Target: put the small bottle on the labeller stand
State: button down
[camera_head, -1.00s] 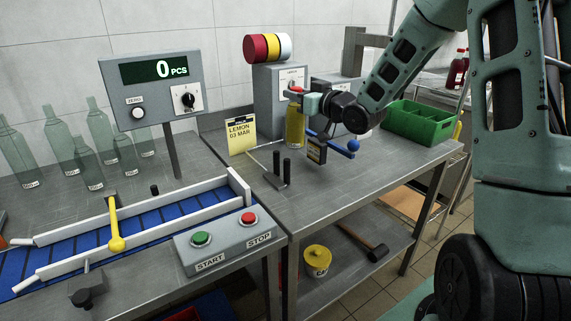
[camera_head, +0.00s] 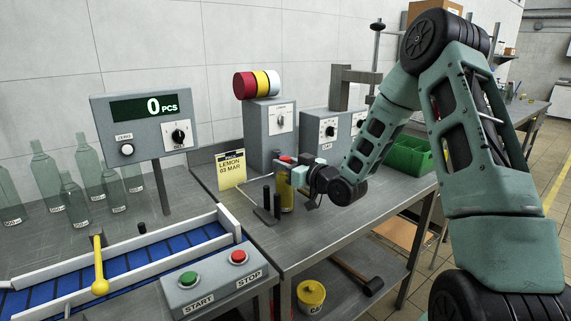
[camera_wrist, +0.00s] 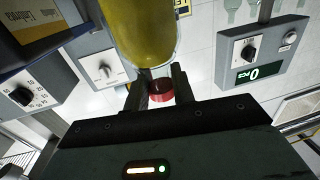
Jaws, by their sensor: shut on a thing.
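The small bottle (camera_head: 286,196), with yellow contents and a red cap, is upright in my gripper (camera_head: 290,168). In the wrist view the bottle (camera_wrist: 140,30) extends from between my fingers, which are shut around its neck by the red cap (camera_wrist: 160,90). It is beside a low stand with two black posts (camera_head: 272,205), which may be the labeller stand. I cannot tell whether the bottle's base touches anything. A dark blue unit with a yellow label (camera_wrist: 40,35), perhaps the labeller, is close by in the wrist view.
A yellow card reading LEMON (camera_head: 232,170) stands behind the posts. Grey dial boxes (camera_head: 270,130) and a green crate (camera_head: 412,155) are farther back. The blue conveyor (camera_head: 130,265) and START/STOP box (camera_head: 215,278) are at front left. The bench front right is clear.

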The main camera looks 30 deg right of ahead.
jog(key=shift+f, duration=0.2)
jog(key=c, duration=1.2)
grip_release()
jog(key=shift+o, duration=0.2)
jog(key=shift+r, duration=0.15)
